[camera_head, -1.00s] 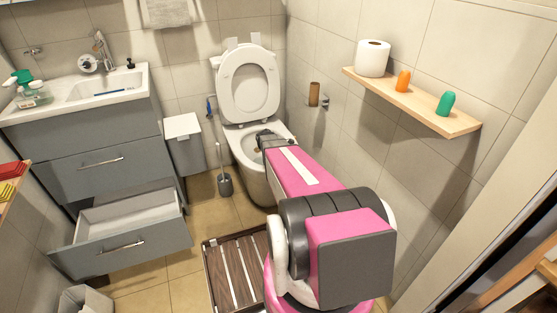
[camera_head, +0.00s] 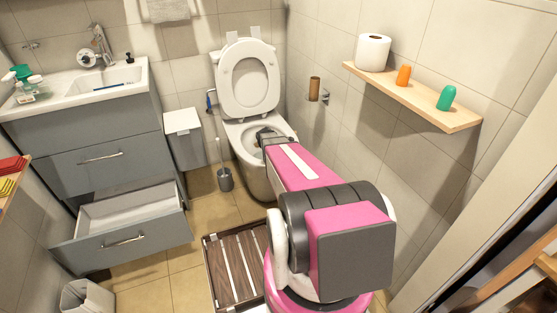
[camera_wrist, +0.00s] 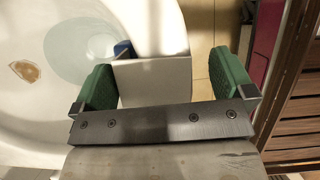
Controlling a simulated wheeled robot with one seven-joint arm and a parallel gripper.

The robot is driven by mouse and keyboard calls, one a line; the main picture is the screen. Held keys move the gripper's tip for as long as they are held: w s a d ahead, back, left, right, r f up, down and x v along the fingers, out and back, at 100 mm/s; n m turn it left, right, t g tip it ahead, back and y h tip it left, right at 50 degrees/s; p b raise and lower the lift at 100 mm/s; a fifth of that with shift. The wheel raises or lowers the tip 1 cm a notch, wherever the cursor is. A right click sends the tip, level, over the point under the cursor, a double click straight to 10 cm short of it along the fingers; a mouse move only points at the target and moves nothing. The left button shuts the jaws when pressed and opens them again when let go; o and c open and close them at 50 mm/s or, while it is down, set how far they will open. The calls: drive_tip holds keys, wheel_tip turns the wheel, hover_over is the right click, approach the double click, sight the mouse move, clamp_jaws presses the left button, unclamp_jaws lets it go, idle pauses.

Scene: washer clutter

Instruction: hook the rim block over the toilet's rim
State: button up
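The toilet (camera_head: 249,128) stands at the back with its lid and seat up. Its open bowl also fills the left of the wrist view (camera_wrist: 40,110). My gripper (camera_wrist: 165,85) is at the bowl's rim, its green-padded fingers spread wide. Between them, in the wrist view, is a white piece (camera_wrist: 160,82) with a small blue part (camera_wrist: 123,49) at its upper left, probably the rim block. It lies close to the left finger, with a clear gap to the right finger. I cannot tell whether it is hooked over the rim. In the head view my arm mostly hides this spot.
A toilet brush (camera_head: 225,178) and grey bin (camera_head: 184,138) stand left of the toilet. An open drawer (camera_head: 125,232) juts from the vanity. A slatted wooden mat (camera_head: 232,265) lies in front. A shelf (camera_head: 425,105) with a paper roll is on the right wall. A brown stain (camera_wrist: 25,71) marks the bowl.

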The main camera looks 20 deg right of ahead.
drive_tip(key=v, duration=1)
drive_tip(key=shift+r, duration=0.35)
drive_tip(key=shift+a, duration=0.15)
